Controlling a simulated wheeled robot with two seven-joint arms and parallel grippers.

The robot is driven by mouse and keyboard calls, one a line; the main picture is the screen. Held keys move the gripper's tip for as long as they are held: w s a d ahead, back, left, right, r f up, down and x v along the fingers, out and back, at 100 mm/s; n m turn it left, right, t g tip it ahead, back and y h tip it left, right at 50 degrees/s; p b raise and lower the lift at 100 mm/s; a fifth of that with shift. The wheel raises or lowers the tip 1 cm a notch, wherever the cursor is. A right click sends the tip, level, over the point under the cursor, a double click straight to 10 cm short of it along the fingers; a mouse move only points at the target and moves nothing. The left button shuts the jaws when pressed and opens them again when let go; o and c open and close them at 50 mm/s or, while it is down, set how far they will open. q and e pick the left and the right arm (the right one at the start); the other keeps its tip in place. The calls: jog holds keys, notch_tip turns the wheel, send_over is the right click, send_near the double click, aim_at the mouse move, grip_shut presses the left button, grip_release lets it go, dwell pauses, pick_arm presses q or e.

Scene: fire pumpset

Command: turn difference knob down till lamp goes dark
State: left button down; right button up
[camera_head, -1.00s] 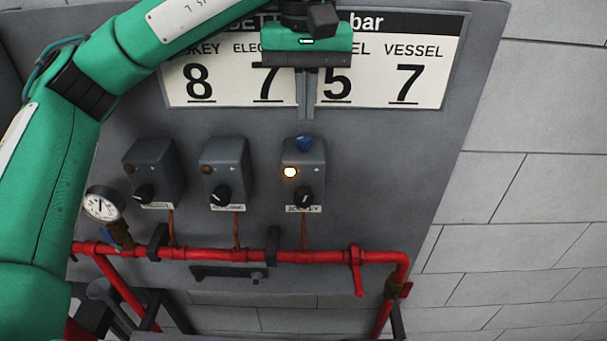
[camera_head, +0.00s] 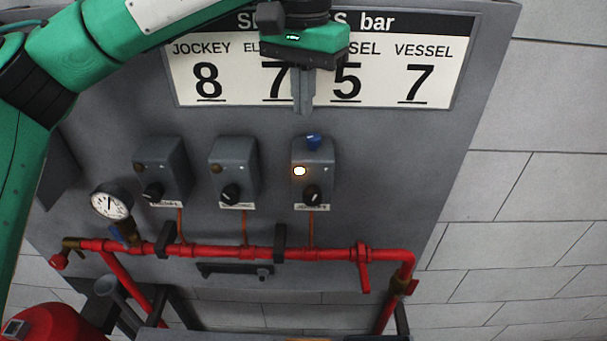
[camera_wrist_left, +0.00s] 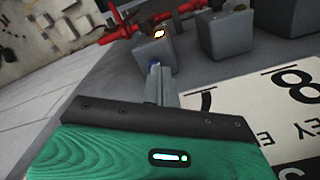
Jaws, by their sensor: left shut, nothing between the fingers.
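Three grey switch boxes are on the panel. I cannot tell from lettering which knob is the difference knob. My left gripper (camera_head: 303,108) is shut and empty, pointing down above the blue knob, apart from it in the head view. In the left wrist view the fingers (camera_wrist_left: 155,72) point at the box's top, mostly covering the blue knob; the lamp (camera_wrist_left: 159,33) glows. My right gripper is out of view.
Two more boxes, left (camera_head: 160,165) and middle (camera_head: 235,165), have dark lamps. The setpoint board (camera_head: 430,65) is behind my left gripper. A red pipe (camera_head: 215,253) runs below the boxes, with a gauge (camera_head: 110,203) at left. Blank panel lies right of the right box.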

pick_arm(q)
jog(key=b, duration=0.3)
send_over(307, 158)
jog(key=f, duration=0.5)
jog(key=shift+w+a+f, duration=0.2)
jog(key=shift+a+f, duration=0.05)
jog(key=shift+a, duration=0.1)
jog(key=shift+w+f+b, duration=0.1)
jog(key=shift+f+b, duration=0.3)
jog(key=shift+b, duration=0.05)
jog(key=shift+w+d, duration=0.1)
jog(key=shift+d, duration=0.05)
jog(key=shift+d, duration=0.2)
jog(key=shift+s, duration=0.35)
notch_tip(307, 158, up, 6)
jog(key=p, duration=0.3)
jog(key=shift+a, duration=0.15)
dwell(0.5)
